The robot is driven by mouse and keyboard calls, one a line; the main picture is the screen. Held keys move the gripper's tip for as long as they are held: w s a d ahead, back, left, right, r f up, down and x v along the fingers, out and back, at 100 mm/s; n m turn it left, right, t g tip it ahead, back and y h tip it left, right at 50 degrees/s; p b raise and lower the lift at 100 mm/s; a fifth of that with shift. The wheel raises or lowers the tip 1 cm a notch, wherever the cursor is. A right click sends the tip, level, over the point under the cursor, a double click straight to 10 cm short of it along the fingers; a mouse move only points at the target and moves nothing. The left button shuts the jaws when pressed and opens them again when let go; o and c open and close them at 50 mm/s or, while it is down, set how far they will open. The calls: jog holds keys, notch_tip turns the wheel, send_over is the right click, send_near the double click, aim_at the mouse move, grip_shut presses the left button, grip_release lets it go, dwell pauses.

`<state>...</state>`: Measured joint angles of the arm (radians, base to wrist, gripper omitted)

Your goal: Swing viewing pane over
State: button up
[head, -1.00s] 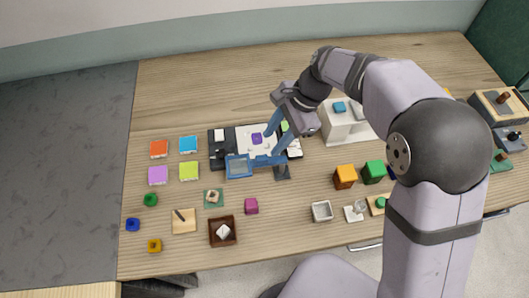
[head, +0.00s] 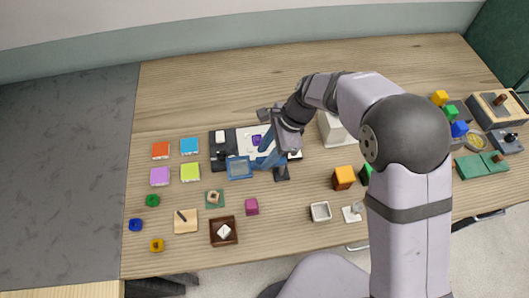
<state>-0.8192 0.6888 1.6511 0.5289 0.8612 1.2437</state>
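The viewing pane (head: 239,168) is a blue-framed, see-through square in the head view. It sits at the front edge of a black-and-white board (head: 217,158), left of a small dark post (head: 281,173). My gripper (head: 266,152) is over the right part of the board, with its blue fingers pointing down and left, close to the pane's right side. The fingers overlap the pane's blue arm in the picture, so I cannot tell whether they touch it or how far apart they are. A purple piece (head: 257,140) shows on the white part of the board.
Coloured tiles (head: 190,172) and small rings lie to the left. An orange block (head: 343,178) and a white box (head: 334,130) stand to the right.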

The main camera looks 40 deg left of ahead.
jog(key=shift+s+a+f, duration=0.15)
jog(key=shift+s+f, duration=0.1)
jog(key=shift+f, duration=0.4)
grip_shut()
jog(key=shift+w+a+r+m+p, duration=0.1)
jog(key=shift+w+m+p, duration=0.05)
jog(key=shift+m+p, duration=0.15)
jog(key=shift+w+a+m+t+y+p, duration=0.2)
jog(key=shift+w+m+t+p, duration=0.6)
jog(key=shift+m+p, duration=0.95)
jog(key=shift+w+a+m+t+y+p, duration=0.25)
jog(key=shift+w+m+t+p, duration=0.65)
jog(key=shift+m, duration=1.2)
jog(key=shift+w+a+m+t+y+p, duration=0.2)
jog(key=shift+w+m+t+p, duration=0.5)
jog(key=shift+m+p, duration=1.25)
jog(key=shift+w, duration=0.25)
